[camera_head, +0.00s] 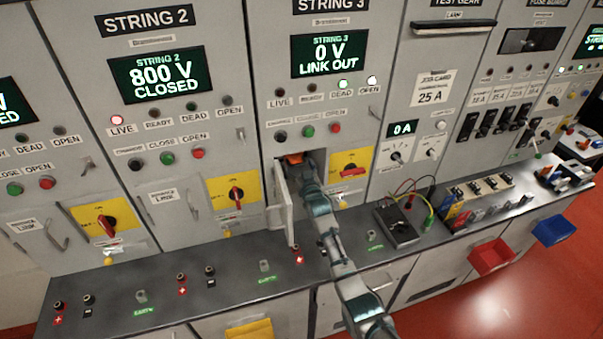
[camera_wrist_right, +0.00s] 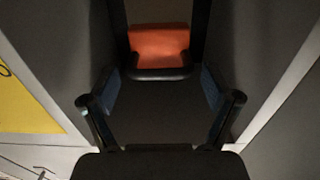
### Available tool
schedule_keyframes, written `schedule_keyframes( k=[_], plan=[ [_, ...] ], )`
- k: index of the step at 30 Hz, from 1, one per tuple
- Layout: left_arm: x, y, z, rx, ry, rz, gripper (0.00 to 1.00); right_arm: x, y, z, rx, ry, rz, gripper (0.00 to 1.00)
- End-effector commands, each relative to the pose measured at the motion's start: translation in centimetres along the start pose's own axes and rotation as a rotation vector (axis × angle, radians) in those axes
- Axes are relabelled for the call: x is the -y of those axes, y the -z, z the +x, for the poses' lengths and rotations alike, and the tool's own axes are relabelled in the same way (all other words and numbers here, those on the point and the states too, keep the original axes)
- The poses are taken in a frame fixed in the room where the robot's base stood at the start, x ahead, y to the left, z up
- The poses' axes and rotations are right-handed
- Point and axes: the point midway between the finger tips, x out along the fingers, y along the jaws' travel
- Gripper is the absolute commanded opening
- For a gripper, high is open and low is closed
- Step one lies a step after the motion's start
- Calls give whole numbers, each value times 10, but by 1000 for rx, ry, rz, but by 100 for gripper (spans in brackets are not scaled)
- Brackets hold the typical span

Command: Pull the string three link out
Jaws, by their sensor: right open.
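The string 3 panel's display (camera_head: 330,53) reads "0 V LINK OUT". Its link compartment door (camera_head: 284,205) stands open. An orange part (camera_head: 293,158), which looks like the link's handle, shows at the compartment's upper edge. In the right wrist view the orange part (camera_wrist_right: 160,45) is straight ahead with a dark bar along its lower edge. My right gripper (camera_wrist_right: 162,100) is open, its two fingers spread wide, with the orange part beyond them. In the head view my right gripper (camera_head: 308,174) is at the compartment opening, partly hidden. My left gripper is out of view.
A red rotary switch on a yellow plate (camera_head: 351,165) sits right of the opening. The open door is close on the arm's left. A black meter with leads (camera_head: 398,226) lies on the counter to the right. Red (camera_head: 491,257) and blue (camera_head: 555,231) bins hang at the front.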

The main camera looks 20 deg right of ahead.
Motion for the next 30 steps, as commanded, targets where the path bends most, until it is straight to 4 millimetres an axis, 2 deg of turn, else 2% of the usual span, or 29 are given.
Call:
schedule_keyframes(
  k=[5,18,24,30],
  plan=[
    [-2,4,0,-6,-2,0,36,0,-1,-19,-1,0,0,88],
    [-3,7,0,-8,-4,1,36,0,-2,-100,-1,0,0,88],
    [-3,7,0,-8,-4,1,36,0,-2,-115,0,0,0,88],
    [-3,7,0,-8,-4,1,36,0,-2,-116,0,0,0,88]
  ],
)
